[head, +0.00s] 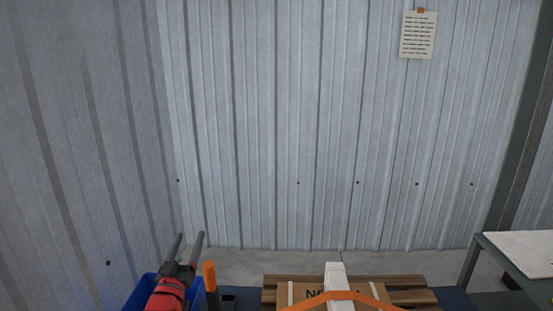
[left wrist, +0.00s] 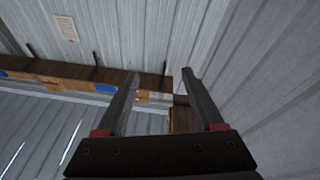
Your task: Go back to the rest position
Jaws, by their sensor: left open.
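My left gripper (head: 188,240) shows at the lower left of the head view, above the rim of a blue bin (head: 139,293). Its two dark fingers point up and away, apart and parallel. In the left wrist view the same gripper (left wrist: 160,74) is open, with nothing between its fingers. My right gripper is in neither view. No muffler can be made out.
A wooden pallet (head: 410,296) with a strapped cardboard box stands at the bottom centre. A table (head: 520,246) is at the right. Corrugated metal walls (head: 290,120) close off the back and left. A paper sheet (head: 418,35) hangs on the back wall.

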